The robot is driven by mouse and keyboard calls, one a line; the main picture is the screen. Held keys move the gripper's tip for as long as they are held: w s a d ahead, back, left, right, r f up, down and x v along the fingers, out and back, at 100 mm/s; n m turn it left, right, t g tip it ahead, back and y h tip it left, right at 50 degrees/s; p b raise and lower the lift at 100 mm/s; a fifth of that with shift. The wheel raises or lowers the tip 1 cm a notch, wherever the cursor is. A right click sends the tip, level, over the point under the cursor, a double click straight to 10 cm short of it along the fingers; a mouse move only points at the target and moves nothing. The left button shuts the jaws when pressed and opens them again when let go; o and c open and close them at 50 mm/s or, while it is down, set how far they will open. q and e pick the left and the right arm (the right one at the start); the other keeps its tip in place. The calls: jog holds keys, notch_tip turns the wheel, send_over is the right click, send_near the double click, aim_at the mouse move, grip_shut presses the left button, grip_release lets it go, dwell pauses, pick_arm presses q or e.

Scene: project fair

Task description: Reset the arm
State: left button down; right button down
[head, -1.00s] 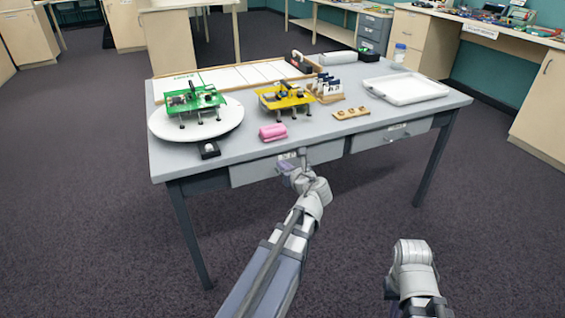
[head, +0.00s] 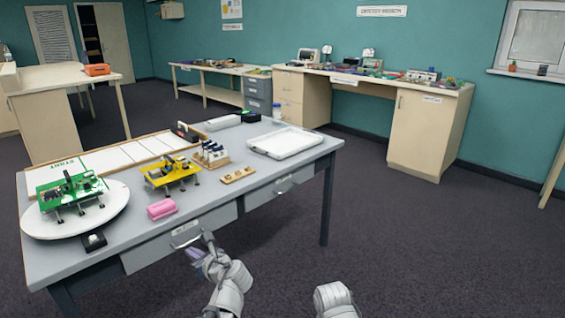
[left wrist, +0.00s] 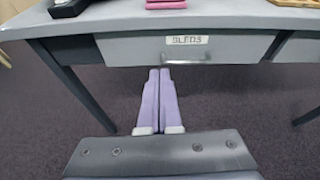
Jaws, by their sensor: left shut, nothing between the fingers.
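My left gripper (head: 196,254) is shut and empty, in front of the grey table's drawer side and below its top. In the left wrist view its two purple fingers (left wrist: 160,100) lie together, pointing at the drawer labelled "SLEDS" (left wrist: 190,48), which is closed. The fingers look apart from the drawer handle. My right arm (head: 335,300) shows only as a pale link at the bottom edge; its gripper is out of view.
The grey table (head: 215,190) holds a white turntable (head: 115,205) with a green sled (head: 70,188), a yellow sled (head: 170,173), a pink block (head: 161,208) and a white tray (head: 286,142). Open carpet lies to the right.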

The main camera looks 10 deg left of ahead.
pick_arm(q)
jog(key=s+d+f+n+g+h, duration=0.3)
jog(key=s+d+f+n, duration=0.2)
jog(key=d+n, duration=0.3)
jog(key=s+d+f+n+g+h, duration=0.35)
jog(key=s+d+f+n, duration=0.2)
jog(key=d, duration=0.45)
jog(key=s+d+f+n+g+h, duration=0.25)
jog(key=s+d+f+n, duration=0.2)
jog(key=d+n, duration=0.35)
notch_tip(320, 180, up, 30)
jog(key=d+h+p, duration=0.1)
jog(key=d+p, duration=0.1)
jog(key=p, duration=2.7)
jog(key=shift+s+p, duration=0.35)
jog(key=shift+s, duration=0.05)
jog(key=shift+m, duration=0.25)
